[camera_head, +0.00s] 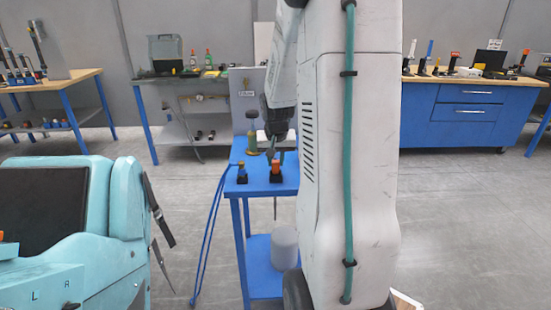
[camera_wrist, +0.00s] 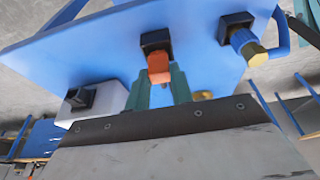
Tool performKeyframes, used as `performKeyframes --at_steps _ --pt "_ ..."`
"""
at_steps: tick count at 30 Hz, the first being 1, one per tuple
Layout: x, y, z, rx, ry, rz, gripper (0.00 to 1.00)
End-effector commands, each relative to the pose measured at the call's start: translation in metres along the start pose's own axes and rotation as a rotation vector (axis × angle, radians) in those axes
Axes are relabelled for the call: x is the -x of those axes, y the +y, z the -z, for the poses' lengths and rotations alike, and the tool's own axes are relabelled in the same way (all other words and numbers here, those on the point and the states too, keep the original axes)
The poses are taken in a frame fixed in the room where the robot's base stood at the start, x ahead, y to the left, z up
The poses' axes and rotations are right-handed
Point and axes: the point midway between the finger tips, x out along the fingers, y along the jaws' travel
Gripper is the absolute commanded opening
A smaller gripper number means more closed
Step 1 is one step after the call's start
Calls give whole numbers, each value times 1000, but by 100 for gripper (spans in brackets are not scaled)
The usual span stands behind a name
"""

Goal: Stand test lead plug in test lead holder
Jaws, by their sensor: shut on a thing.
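My gripper (camera_wrist: 160,82) points down over the blue stand, its two teal fingers on either side of an orange plug (camera_wrist: 159,66). The orange plug is at a black square holder (camera_wrist: 155,40); I cannot tell how deep it sits. In the head view the orange plug (camera_head: 276,164) shows above its black holder (camera_head: 277,178), under my gripper (camera_head: 276,153). A blue plug with a yellow end (camera_wrist: 246,46) stands in a second black holder (camera_wrist: 235,19). It is left of the orange plug in the head view (camera_head: 242,170).
The blue stand (camera_head: 260,187) is small. A white box with a black top piece (camera_wrist: 95,103) and a yellow-olive item (camera_head: 252,142) are on it. A blue cable (camera_head: 212,225) hangs down its left side. A turquoise seat (camera_head: 100,220) is at left.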

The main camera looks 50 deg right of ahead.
Motion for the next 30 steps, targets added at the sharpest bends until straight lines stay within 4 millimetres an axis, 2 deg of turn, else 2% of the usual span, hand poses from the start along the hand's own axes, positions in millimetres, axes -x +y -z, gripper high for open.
performKeyframes --at_steps 30 --pt "-18 0 -5 0 0 0 0"
